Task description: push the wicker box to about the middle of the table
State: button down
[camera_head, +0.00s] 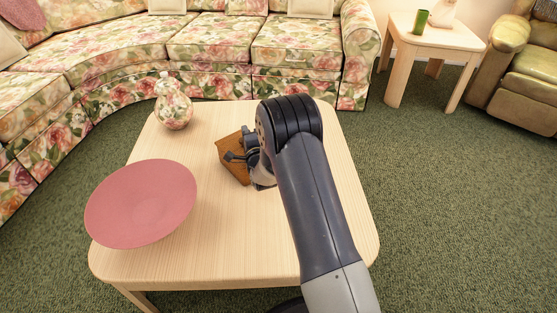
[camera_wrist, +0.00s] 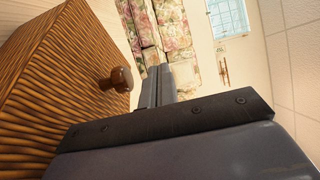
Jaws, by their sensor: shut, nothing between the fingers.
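The brown wicker box (camera_head: 232,152) stands on the pale wooden table (camera_head: 225,240), near its middle and turned at an angle. My arm covers part of the box's right side in the head view. My gripper (camera_head: 232,156) is shut and empty, and its tip overlaps the box in that view. In the wrist view the box (camera_wrist: 50,75) fills the left side, with a round brown knob (camera_wrist: 118,79) on it. My shut gripper (camera_wrist: 155,85) is close beside the box there; I cannot tell whether it touches it.
A wide pink bowl (camera_head: 142,203) takes up the table's front left. A floral vase (camera_head: 173,104) stands at the back left. A floral sofa (camera_head: 210,45) curves behind the table. A side table (camera_head: 435,38) with a green cup (camera_head: 420,21) stands at the back right.

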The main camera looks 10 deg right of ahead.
jog(key=s+d+p, duration=0.5)
jog(key=s+d, duration=0.4)
jog(key=d, duration=0.1)
jog(key=f+b, duration=0.1)
jog(key=f, duration=0.2)
jog(key=f+b, duration=0.2)
jog(key=f, duration=0.1)
jog(key=f+b, duration=0.2)
jog(key=f, duration=0.2)
jog(key=shift+w+f, duration=0.1)
jog(key=shift+w, duration=0.3)
jog(key=shift+w+a, duration=0.1)
jog(key=shift+a, duration=0.15)
jog(key=shift+w+a, duration=0.2)
